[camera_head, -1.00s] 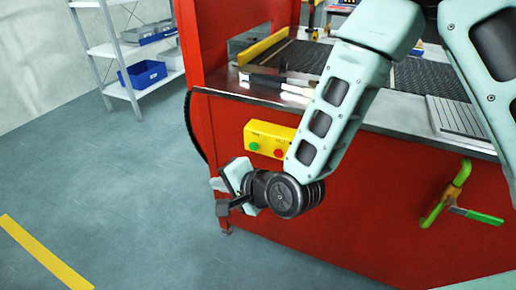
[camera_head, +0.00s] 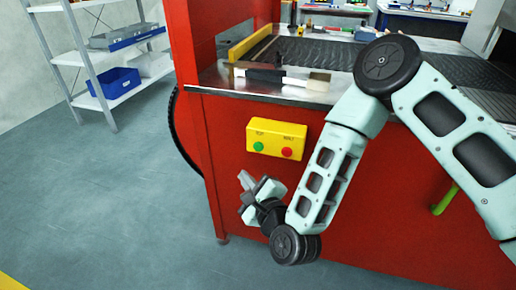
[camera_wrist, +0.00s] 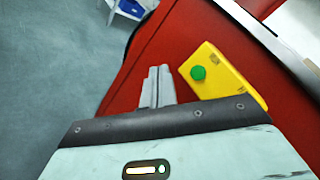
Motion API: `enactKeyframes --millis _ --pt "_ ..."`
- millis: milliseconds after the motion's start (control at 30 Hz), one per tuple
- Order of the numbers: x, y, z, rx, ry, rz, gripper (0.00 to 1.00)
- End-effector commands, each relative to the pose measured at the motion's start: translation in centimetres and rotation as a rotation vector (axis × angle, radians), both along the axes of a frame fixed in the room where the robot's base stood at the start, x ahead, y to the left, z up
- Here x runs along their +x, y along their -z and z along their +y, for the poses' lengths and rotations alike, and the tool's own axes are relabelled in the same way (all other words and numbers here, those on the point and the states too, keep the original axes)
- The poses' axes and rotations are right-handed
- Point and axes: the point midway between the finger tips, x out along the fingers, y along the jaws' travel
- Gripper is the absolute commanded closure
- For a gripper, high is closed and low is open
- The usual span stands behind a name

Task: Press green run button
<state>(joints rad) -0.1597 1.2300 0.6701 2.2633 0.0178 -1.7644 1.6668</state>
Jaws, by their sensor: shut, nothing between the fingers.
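The green run button (camera_head: 258,146) is on the left of a yellow control box (camera_head: 276,128) on the red front of the machine. A red button (camera_head: 287,153) sits to its right. In the wrist view the green button (camera_wrist: 198,72) and the yellow box (camera_wrist: 222,75) lie just right of my fingers. My gripper (camera_head: 246,183) is below and a little left of the box in the head view, apart from it. In the wrist view my gripper (camera_wrist: 158,72) shows its grey fingers shut together, with nothing between them.
The red machine (camera_head: 235,190) carries a metal ledge (camera_head: 215,78) with a dark-handled tool (camera_head: 265,75) above the box. A green handle (camera_head: 445,198) sticks out at the right. A shelf with a blue bin (camera_head: 115,82) stands back left. The floor at left is clear.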

Motion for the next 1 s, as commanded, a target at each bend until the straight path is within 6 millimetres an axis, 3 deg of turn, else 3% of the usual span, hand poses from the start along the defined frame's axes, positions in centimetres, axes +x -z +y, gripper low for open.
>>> enactKeyframes --millis 233,700,1000 --pt "1.3 -0.1 -0.5 -0.002 0.000 -0.003 1.00" --pt "7.0 0.0 -2.5 -0.001 0.000 -0.003 1.00" --pt "8.2 0.0 -3.0 -0.002 -0.001 0.001 1.00"
